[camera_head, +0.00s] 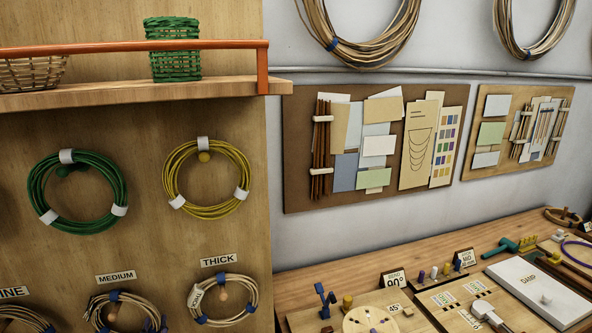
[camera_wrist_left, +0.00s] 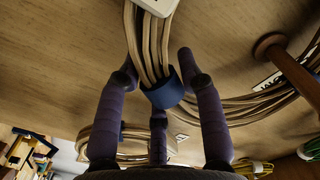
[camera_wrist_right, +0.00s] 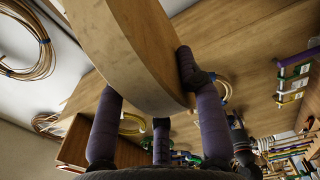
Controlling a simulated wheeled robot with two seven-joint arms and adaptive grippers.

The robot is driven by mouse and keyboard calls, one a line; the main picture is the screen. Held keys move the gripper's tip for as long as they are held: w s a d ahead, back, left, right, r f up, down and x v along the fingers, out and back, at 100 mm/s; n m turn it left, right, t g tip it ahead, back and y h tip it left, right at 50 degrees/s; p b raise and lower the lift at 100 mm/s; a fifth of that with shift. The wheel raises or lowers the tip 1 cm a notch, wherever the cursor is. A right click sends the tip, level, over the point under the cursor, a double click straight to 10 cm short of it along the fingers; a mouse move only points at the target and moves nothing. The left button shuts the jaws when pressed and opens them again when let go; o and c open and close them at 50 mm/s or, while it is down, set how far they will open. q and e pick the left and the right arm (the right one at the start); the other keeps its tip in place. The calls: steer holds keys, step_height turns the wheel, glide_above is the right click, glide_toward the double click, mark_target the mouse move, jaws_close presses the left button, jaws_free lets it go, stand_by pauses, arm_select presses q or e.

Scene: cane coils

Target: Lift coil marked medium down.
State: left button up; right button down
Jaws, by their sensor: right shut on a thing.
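The coil under the MEDIUM label (camera_head: 125,312) hangs low on the wooden panel, with blue ties; its lower part is cut off by the frame. In the left wrist view, my left gripper (camera_wrist_left: 158,66) is open, its fingers on either side of a bundle of tan cane strands (camera_wrist_left: 150,40) with a blue tie. I cannot tell for sure which coil this is. In the right wrist view, my right gripper (camera_wrist_right: 150,95) is shut on a curved wooden piece (camera_wrist_right: 130,45).
The THICK coil (camera_head: 222,298) hangs to the right of MEDIUM. Green (camera_head: 78,190) and yellow (camera_head: 207,180) coils hang above. A shelf (camera_head: 130,95) holds baskets. A crowded workbench (camera_head: 400,270) stands at right. A wooden peg (camera_wrist_left: 275,48) shows beside my left gripper.

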arm_select(q)
steer(key=shift+r, duration=0.2)
arm_select(e)
steer(key=shift+r, duration=0.1)
arm_select(q)
steer(key=shift+s+r+p, duration=0.2)
steer(key=shift+r+p, duration=0.4)
steer(key=shift+r, duration=0.35)
arm_select(e)
steer(key=shift+r, duration=0.55)
arm_select(q)
steer(key=shift+r, duration=0.1)
steer(key=v, duration=1.2)
steer(key=shift+p, duration=0.3)
arm_select(e)
steer(key=shift+r, duration=0.25)
